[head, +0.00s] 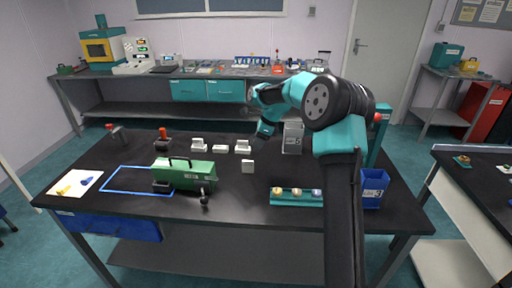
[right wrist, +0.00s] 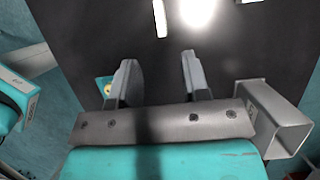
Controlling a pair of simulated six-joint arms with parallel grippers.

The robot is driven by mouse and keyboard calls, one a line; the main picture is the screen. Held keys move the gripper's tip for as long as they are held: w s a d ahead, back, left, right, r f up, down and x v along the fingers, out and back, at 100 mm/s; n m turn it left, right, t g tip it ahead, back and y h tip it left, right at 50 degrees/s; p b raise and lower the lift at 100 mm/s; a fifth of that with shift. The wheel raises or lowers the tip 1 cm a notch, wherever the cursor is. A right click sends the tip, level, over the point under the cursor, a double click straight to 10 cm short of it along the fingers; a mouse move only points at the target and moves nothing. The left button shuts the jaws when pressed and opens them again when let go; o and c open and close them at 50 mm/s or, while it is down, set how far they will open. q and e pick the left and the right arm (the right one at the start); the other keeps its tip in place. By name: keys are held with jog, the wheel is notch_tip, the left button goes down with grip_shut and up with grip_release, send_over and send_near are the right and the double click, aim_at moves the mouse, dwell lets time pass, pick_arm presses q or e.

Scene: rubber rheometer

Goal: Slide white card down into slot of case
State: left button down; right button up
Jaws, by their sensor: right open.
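A small white card-like piece (head: 247,167) stands on the black table right of the green case (head: 185,174). A thin white strip (right wrist: 160,18) at the top of the right wrist view may be the same piece. The green case has a dark handle on top; I cannot make out a slot in it. My right gripper (head: 263,137) is above the table, behind the white piece and apart from it. In the right wrist view its two grey fingers (right wrist: 157,72) are apart with nothing between them. My left gripper is not in view.
A grey hollow box (head: 292,138) stands close right of my right gripper. Several white blocks (head: 220,149) sit behind the green case. A teal rack (head: 296,197) with small round pieces and a blue bin (head: 374,188) are at the right. A blue outline (head: 124,180) lies left.

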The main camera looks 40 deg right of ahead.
notch_tip(320, 180, up, 3)
jog(key=g+h, duration=0.3)
send_over(248, 167)
jog(key=shift+w+a+r, duration=0.3)
jog(key=shift+a+r, duration=0.2)
jog(key=shift+r, duration=0.1)
notch_tip(248, 167, down, 12)
jog(key=shift+r, duration=0.25)
jog(key=shift+f, duration=0.35)
